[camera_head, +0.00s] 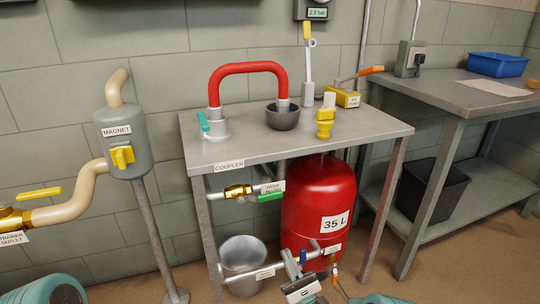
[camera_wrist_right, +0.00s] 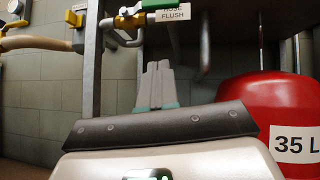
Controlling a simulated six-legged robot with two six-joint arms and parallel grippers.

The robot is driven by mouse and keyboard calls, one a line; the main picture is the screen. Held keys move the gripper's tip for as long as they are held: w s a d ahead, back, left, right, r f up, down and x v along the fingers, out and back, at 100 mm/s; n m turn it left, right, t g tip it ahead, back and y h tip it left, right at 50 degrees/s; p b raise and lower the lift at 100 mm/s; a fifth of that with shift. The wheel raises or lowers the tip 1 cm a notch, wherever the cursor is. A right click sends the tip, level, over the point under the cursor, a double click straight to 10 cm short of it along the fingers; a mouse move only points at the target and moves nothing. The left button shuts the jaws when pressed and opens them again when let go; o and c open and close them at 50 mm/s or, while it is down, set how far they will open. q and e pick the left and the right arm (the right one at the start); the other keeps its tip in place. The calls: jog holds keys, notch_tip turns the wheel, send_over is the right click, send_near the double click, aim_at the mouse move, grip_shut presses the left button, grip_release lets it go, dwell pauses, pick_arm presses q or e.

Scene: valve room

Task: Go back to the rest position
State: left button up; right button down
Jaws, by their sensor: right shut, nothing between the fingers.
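My right gripper (camera_head: 288,256) is low in the head view, in front of the table's lower pipework and the red tank. In the right wrist view its grey fingers (camera_wrist_right: 157,85) are together with nothing between them. They point toward the space under the table, below the flush valve (camera_wrist_right: 140,15). Whether the gripper touches the lower pipe behind it cannot be told from the head view. My left gripper is not in view.
A metal table (camera_head: 225,157) carries a red hose (camera_head: 247,67), dark cup (camera_head: 283,117) and yellow fittings. Below are the red 35 L tank (camera_head: 318,190) and a grey bucket (camera_head: 238,255). A magnet unit (camera_head: 122,145) stands left; a workbench (camera_head: 455,100) stands right.

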jog(key=s+a+f+n+g+y, duration=0.2)
jog(key=s+a+f+n+g, duration=0.35)
jog(key=s+g, duration=0.35)
jog(key=s+a+f+n+g+y, duration=0.2)
jog(key=s+a+f+n+g, duration=0.4)
jog(key=g, duration=0.5)
jog(key=s+d+f+n+g+h, duration=0.2)
jog(key=s+d+f+g+h, duration=0.15)
jog(key=s, duration=0.35)
jog(key=s+d+f+n+g+h, duration=0.2)
jog(key=s+f, duration=0.2)
jog(key=s, duration=0.2)
jog(key=s+d+f+n+h, duration=0.3)
jog(key=s+d+n+h, duration=0.35)
jog(key=d, duration=0.55)
pick_arm(q)
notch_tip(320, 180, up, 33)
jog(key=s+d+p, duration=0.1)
jog(key=p, duration=3.2)
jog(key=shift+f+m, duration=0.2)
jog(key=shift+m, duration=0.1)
pick_arm(e)
notch_tip(320, 180, up, 34)
jog(key=w+n+t, duration=0.1)
jog(key=n+t, duration=0.2)
jog(key=shift+a+n+h, duration=0.4)
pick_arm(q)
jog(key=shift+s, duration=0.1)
pick_arm(e)
jog(key=shift+f, duration=0.1)
